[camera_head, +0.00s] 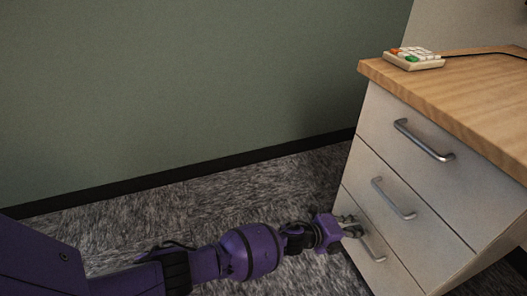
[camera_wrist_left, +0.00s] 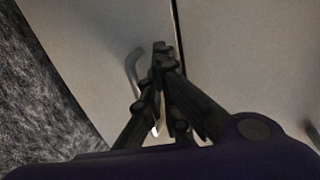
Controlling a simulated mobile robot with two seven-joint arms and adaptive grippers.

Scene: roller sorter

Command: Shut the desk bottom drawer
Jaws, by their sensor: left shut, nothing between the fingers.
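The desk has a stack of three white drawers with silver bar handles. The bottom drawer (camera_head: 378,271) is low at the right in the head view, and its front looks about flush with the drawers above it. My left gripper (camera_head: 355,226) is shut and empty. Its fingertips are at the bottom drawer's front, close to the upper part of its handle (camera_head: 373,246). In the left wrist view the shut fingers (camera_wrist_left: 160,52) are in front of the handle (camera_wrist_left: 136,72) and the drawer front; I cannot tell whether they touch. My right gripper is not in view.
The middle drawer (camera_head: 400,215) and top drawer (camera_head: 400,150) look shut. A wooden desktop (camera_head: 470,90) above carries a keypad (camera_head: 413,60) with coloured buttons. Grey carpet (camera_head: 200,215) to the left is clear up to the green wall (camera_head: 180,80).

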